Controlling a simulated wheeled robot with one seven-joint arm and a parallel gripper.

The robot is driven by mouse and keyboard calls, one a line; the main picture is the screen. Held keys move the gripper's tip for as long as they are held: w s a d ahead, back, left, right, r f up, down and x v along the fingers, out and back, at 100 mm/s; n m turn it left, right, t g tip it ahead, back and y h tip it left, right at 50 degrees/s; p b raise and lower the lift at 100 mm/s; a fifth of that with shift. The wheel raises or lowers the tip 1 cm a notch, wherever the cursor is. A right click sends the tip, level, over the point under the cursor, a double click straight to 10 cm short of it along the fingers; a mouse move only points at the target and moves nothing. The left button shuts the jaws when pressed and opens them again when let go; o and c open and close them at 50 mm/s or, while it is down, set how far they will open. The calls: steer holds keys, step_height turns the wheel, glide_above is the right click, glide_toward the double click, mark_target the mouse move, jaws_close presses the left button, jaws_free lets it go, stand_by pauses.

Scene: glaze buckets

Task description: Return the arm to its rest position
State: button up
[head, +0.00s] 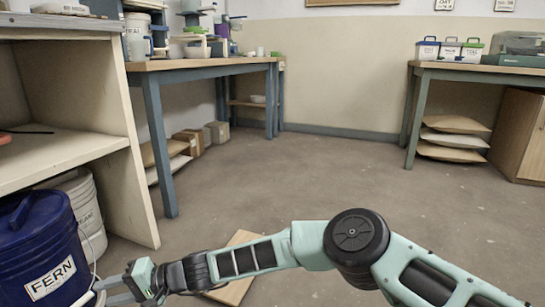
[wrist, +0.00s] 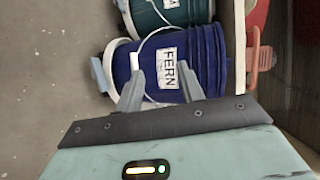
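My gripper (head: 103,292) is at the lower left of the head view, with my arm stretched out to the left across the bottom. In the wrist view its two fingers (wrist: 159,68) stand apart, with a gap between the tips. They point at a dark blue bucket (wrist: 205,62) with a white FERN label. The same blue bucket (head: 35,245) stands at the left edge of the head view, just left of the fingers. Its pale wire handle runs near the fingertips. I cannot tell whether the fingers touch the handle or bucket.
A dark green bucket (wrist: 172,13) is beyond the blue one in the wrist view. A pale shelf unit (head: 125,190) rises behind the blue bucket. A wooden board (head: 236,288) lies on the floor under my arm. The middle floor is clear.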

steer(key=s+d+r+n+g+h+p, duration=0.1)
steer(key=s+d+r+n+h+p, duration=0.1)
steer(key=s+d+r, duration=0.3)
steer(key=s+d+r+n+g+h+p, duration=0.1)
steer(key=s+r+n+h+p, duration=0.15)
steer(key=r, duration=0.35)
steer(key=s+d+r+n+h+p, duration=0.1)
steer(key=s+d+r+n, duration=0.1)
steer(key=s+d+r, duration=0.3)
steer(key=s+d+r+m+t+h+p, duration=0.1)
steer(key=s+d+r+t+h+p, duration=0.25)
steer(key=d, duration=0.95)
steer(key=s+d+r+h+p, duration=0.15)
steer(key=d+r+p, duration=0.4)
steer(key=d, duration=0.75)
steer(key=s+d+r+m+t+h+p, duration=0.15)
steer(key=d+r+h, duration=0.4)
steer(key=d, duration=0.85)
step_height(320, 180, up, 39)
steer(key=y+p, duration=0.1)
steer(key=p, duration=3.7)
steer(key=shift+d+r+n+t, duration=0.2)
steer(key=shift+n+t, duration=0.1)
steer(key=shift+n, duration=0.1)
steer(key=shift+w+a+f, duration=0.1)
